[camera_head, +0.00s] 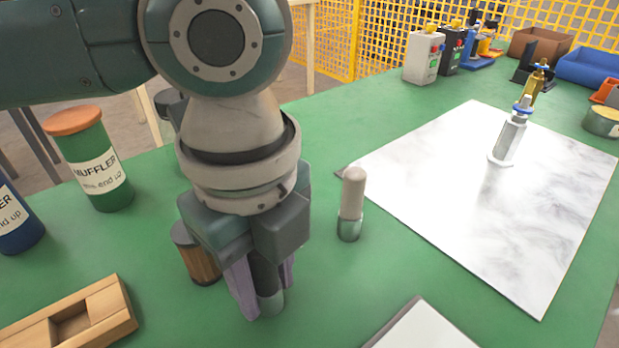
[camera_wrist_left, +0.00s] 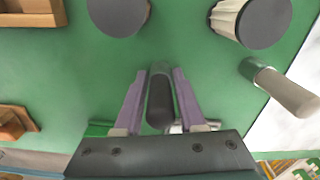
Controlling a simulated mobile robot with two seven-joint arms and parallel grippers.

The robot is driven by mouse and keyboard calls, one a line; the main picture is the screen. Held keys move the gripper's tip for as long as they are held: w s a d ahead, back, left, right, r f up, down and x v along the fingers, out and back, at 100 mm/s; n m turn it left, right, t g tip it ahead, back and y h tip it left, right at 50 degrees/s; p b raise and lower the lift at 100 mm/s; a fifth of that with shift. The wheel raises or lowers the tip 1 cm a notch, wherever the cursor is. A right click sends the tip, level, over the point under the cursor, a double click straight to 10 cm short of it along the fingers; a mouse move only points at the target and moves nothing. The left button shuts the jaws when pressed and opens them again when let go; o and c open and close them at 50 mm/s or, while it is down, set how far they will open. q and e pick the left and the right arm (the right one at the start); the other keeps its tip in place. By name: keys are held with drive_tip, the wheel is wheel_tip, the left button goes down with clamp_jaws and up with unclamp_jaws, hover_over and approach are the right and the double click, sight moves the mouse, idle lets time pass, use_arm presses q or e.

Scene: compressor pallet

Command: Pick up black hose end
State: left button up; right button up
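The black hose end (camera_head: 266,270) is a dark upright cylinder with a pale metallic lower part, standing on the green table. My left gripper (camera_head: 263,292) points down with its purple fingers on either side of it, close to the table. In the left wrist view the black hose end (camera_wrist_left: 160,103) lies between the two fingers (camera_wrist_left: 160,82), with narrow green strips showing beside it. The left gripper looks open around it, with only small gaps. My right gripper is in neither view.
A pale-topped cylinder (camera_head: 351,204) stands close to the right, and a brown ribbed one (camera_head: 198,258) close to the left. A wooden block (camera_head: 88,322) and a green muffler canister (camera_head: 97,170) are further left. A marble-patterned sheet (camera_head: 440,180) lies at right.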

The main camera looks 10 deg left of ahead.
use_arm(q)
clamp_jaws()
idle(0.3)
